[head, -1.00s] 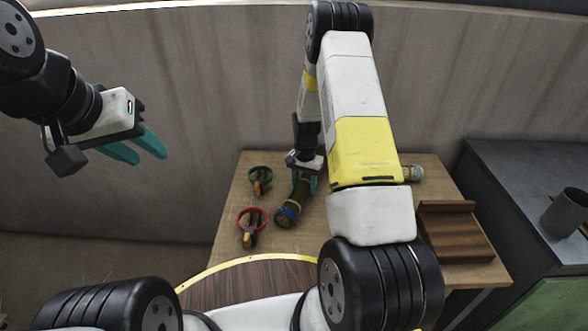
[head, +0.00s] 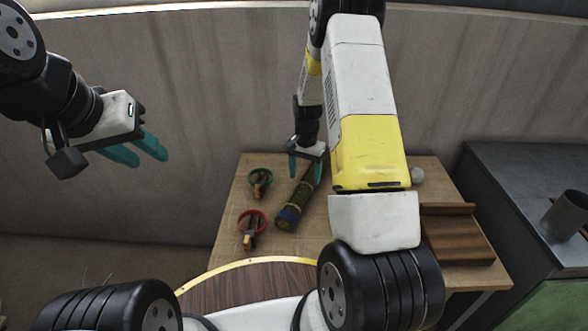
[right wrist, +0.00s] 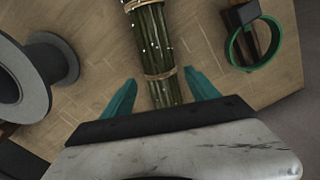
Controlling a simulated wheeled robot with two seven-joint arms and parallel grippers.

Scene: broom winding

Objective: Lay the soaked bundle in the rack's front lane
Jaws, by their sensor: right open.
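A bundle of green stalks (head: 296,204) lies on the wooden table, tied with pale bands and a blue band at its near end. It also shows in the right wrist view (right wrist: 155,50), dotted with white specks. My right gripper (head: 306,170) is open at the bundle's far end; in the right wrist view its teal fingers stand apart on either side of the stalks, without gripping them. The brown wooden rack (head: 455,235) sits at the table's right; my right arm hides part of the table beside it. My left gripper (head: 137,151) is open and empty, off to the left.
A green ring (head: 260,176) and a red ring (head: 251,222), each with a tool, lie left of the bundle. A grey spool (right wrist: 40,75) is in the right wrist view. A grey cup (head: 566,212) stands on the dark cabinet at right.

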